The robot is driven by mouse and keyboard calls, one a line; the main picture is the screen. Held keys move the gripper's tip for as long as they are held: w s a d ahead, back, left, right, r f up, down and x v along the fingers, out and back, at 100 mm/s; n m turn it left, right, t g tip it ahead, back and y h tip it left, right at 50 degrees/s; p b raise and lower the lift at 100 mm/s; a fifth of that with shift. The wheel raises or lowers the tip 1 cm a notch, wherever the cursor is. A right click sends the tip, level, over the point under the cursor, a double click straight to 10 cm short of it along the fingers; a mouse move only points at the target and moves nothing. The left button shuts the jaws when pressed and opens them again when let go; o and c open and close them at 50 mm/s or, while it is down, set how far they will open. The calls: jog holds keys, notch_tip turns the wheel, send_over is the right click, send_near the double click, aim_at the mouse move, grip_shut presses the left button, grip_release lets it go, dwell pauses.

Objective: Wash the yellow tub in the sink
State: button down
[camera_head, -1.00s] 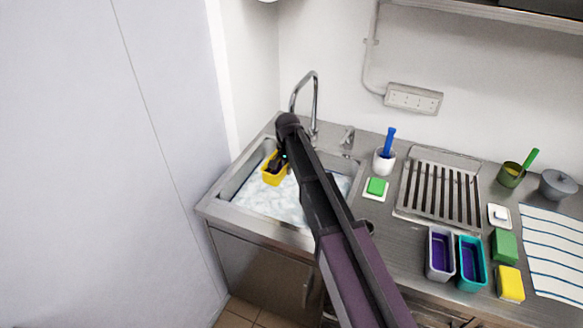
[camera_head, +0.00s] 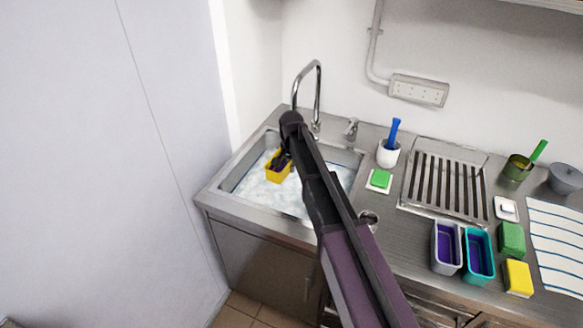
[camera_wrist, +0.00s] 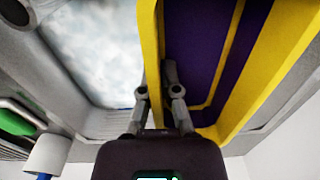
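The yellow tub (camera_head: 279,174) is in the left part of the sink (camera_head: 226,190), at the white foamy water; I cannot tell how deep it sits. In the wrist view the tub (camera_wrist: 151,45) looms close, with purple residue inside. My gripper (camera_wrist: 160,92) has one finger on each side of the tub's near wall and is shut on it. In the head view my gripper (camera_head: 284,157) is a dark shape over the tub, partly hidden by my arm. The foamy water also shows in the wrist view left of the tub.
A tap (camera_head: 317,95) rises behind the sink. Right of it are a green sponge (camera_head: 380,178), a white cup with a blue-handled brush (camera_head: 389,153) and a drying rack (camera_head: 446,180). Grey (camera_head: 434,248) and teal (camera_head: 466,262) tubs with purple inside stand at the front.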

jog(key=shift+f+b, duration=7.95)
jog(key=shift+f, duration=0.3)
jog(key=shift+a, duration=0.1)
jog(key=shift+a, duration=0.9)
jog(key=shift+d, duration=0.2)
jog(key=shift+d, duration=1.8)
jog(key=shift+a, duration=0.15)
jog(key=shift+a, duration=1.85)
jog(key=shift+d, duration=0.15)
jog(key=shift+d, duration=1.9)
